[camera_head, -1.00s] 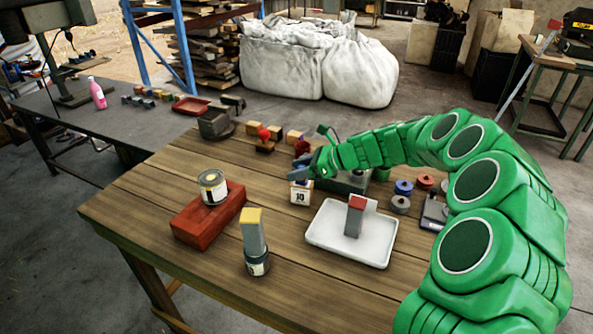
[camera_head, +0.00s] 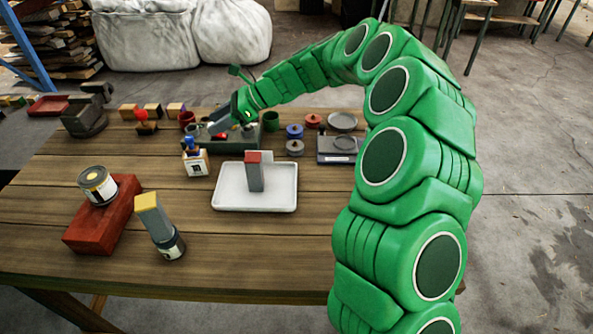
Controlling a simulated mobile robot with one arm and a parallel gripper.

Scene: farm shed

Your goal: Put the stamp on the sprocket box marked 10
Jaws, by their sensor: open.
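The small white-labelled box (camera_head: 197,168) stands on the wooden table, left of the white tray; its label looks like a 10 but is small now. A blue-knobbed stamp (camera_head: 189,144) rests on top of the box, leaning slightly or seen at an angle. My gripper (camera_head: 218,124) is open and empty, behind and to the right of the box, apart from the stamp. Its fingers are small and partly lost against the dark things behind. Another stamp-like piece with a red knob (camera_head: 142,116) stands further left at the back.
The white tray (camera_head: 228,206) holds a grey block with a red top (camera_head: 254,172). A red brick (camera_head: 92,232) bears a can (camera_head: 98,185). A yellow-topped grey block (camera_head: 154,218) leans on a jar (camera_head: 172,247). Spools and a scale (camera_head: 337,149) stand at the back right.

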